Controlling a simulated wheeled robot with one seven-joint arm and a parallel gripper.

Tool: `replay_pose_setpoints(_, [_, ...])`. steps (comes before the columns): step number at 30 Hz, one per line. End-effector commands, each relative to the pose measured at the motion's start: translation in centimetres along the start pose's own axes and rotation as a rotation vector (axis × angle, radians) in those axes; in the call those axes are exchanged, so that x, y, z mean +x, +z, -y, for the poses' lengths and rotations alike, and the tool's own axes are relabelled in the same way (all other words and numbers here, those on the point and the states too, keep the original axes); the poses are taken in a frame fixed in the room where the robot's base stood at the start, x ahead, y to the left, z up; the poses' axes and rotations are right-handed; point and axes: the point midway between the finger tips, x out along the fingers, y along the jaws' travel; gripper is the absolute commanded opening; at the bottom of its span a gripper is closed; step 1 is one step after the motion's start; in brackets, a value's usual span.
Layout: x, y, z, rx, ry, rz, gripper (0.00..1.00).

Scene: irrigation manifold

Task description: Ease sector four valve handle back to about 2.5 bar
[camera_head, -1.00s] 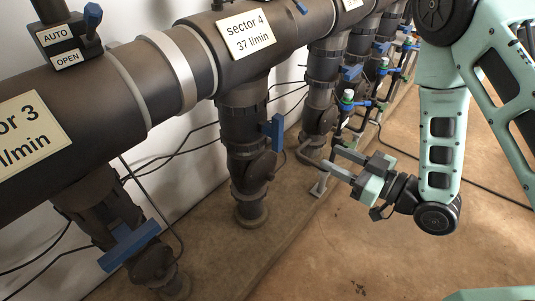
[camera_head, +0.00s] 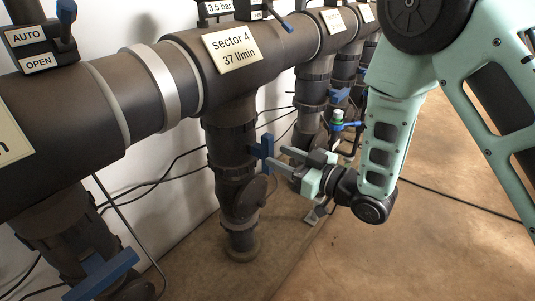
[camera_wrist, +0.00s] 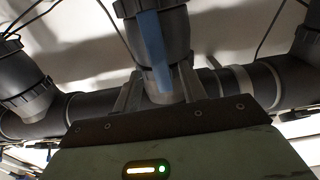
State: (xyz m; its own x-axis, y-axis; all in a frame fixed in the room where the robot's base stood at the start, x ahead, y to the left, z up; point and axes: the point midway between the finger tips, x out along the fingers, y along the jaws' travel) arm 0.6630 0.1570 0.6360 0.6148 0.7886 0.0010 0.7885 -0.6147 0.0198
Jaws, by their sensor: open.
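The sector four valve handle (camera_head: 266,149) is a blue lever on the dark vertical pipe under the plate (camera_head: 233,48) reading "sector 4, 37 l/min". My gripper (camera_head: 276,157) is open, its two fingertips close to the handle from the right. In the wrist view the blue handle (camera_wrist: 151,48) stands upright in the picture, its lower end between the open fingers (camera_wrist: 158,86). I cannot tell whether either finger touches it. A small sign (camera_head: 217,8) at the top edge reads "3.5 bar".
A thick horizontal pipe (camera_head: 110,95) runs along the white wall. Another blue handle (camera_head: 103,275) is at lower left, and more valves stand behind my gripper. Thin black cables hang by the wall. The brown floor (camera_head: 400,245) at right is largely clear.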

Motion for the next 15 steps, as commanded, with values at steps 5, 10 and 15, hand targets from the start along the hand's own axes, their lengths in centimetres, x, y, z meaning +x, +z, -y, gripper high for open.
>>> replay_pose_setpoints(5, [3.0,0.1,0.1,-0.002,-0.002,-0.001,0.42])
replay_pose_setpoints(10, [4.5,0.1,0.0,-0.001,0.0,-0.001,0.42])
replay_pose_setpoints(15, [4.8,0.1,0.0,0.0,0.001,0.001,0.42])
